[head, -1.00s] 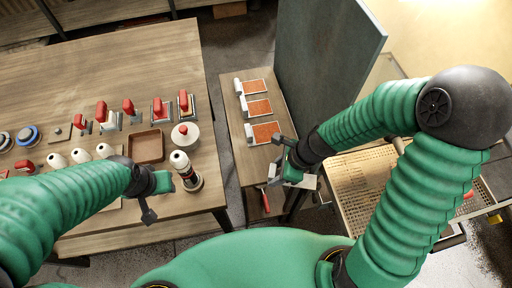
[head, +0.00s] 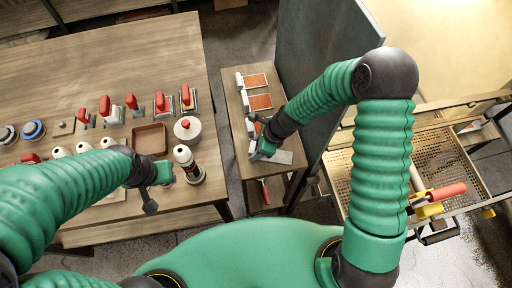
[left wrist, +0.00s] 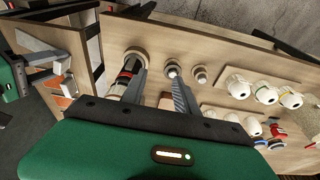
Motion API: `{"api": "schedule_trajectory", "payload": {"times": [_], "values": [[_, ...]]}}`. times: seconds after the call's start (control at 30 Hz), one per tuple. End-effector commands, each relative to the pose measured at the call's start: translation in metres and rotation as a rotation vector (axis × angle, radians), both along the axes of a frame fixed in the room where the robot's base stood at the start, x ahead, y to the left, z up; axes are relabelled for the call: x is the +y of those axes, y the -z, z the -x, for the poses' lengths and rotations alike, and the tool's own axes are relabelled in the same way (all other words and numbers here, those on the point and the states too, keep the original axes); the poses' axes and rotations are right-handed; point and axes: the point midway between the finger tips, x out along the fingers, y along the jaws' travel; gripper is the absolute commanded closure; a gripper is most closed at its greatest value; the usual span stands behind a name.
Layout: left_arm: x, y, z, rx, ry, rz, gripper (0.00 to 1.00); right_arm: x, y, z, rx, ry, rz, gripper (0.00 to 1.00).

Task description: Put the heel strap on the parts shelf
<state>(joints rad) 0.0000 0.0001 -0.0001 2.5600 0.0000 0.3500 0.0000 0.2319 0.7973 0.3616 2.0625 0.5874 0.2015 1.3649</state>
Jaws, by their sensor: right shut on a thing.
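The parts shelf appears to be the narrow wooden stand (head: 233,112) in the middle of the head view. White-ended pieces with orange patches (head: 260,101) lie on it in a row. My right gripper (head: 262,149) is at the near end of this stand, shut on a pale grey flat piece (head: 281,157), which seems to be the heel strap. I cannot tell whether the piece touches the wood, and the gripper hides part of it. My left gripper (head: 156,187) is by the big table's near edge. Its fingers are apart and empty in the left wrist view (left wrist: 158,92).
The big table (head: 130,65) holds red-handled tools (head: 104,106), a brown tray (head: 149,140), white cups and a dark-banded cylinder (head: 187,163). A tall grey panel (head: 310,75) borders the stand's right side. A perforated bench (head: 440,155) with a red-handled valve (head: 446,191) is at right.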

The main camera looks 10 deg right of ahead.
Motion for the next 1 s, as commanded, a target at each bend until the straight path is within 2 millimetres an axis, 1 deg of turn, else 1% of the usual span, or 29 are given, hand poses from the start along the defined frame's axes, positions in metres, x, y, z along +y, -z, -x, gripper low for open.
{"api": "schedule_trajectory", "payload": {"times": [0.03, 0.17, 0.43, 0.57, 0.67, 0.8, 0.9, 1.0], "values": [[0.0, 0.001, 0.0, 0.0, 0.0, 0.0, 0.64, 0.0, 0.001, 0.0, 0.0, 0.0, 0.0, 0.51], [0.0, 0.0, 0.0, 0.0, 0.0, 0.0, 0.64, 0.0, 0.001, 0.0, 0.0, 0.001, 0.0, 0.34], [0.0, 0.0, 0.0, 0.0, 0.0, 0.0, 0.64, 0.0, 0.0, 0.0, 0.0, 0.001, 0.0, 0.33], [0.0, -0.001, 0.0, 0.0, 0.0, 0.0, 0.64, -0.003, -0.008, 0.0, -0.001, 0.001, 0.002, 0.33], [0.0, -0.002, 0.0, 0.0, 0.0, 0.0, 0.64, -0.01, -0.027, 0.002, -0.005, 0.001, 0.002, 0.33], [0.0, -0.005, 0.0, 0.0, 0.0, 0.0, 0.64, -0.024, -0.063, 0.007, -0.006, 0.002, 0.003, 0.33], [0.0, -0.006, 0.0, 0.0, 0.0, 0.0, 0.64, -0.033, -0.086, 0.01, -0.005, 0.001, 0.003, 0.33], [0.0, -0.007, 0.0, 0.0, 0.0, 0.0, 0.64, -0.039, -0.102, 0.013, -0.003, 0.001, 0.001, 0.33]]}}
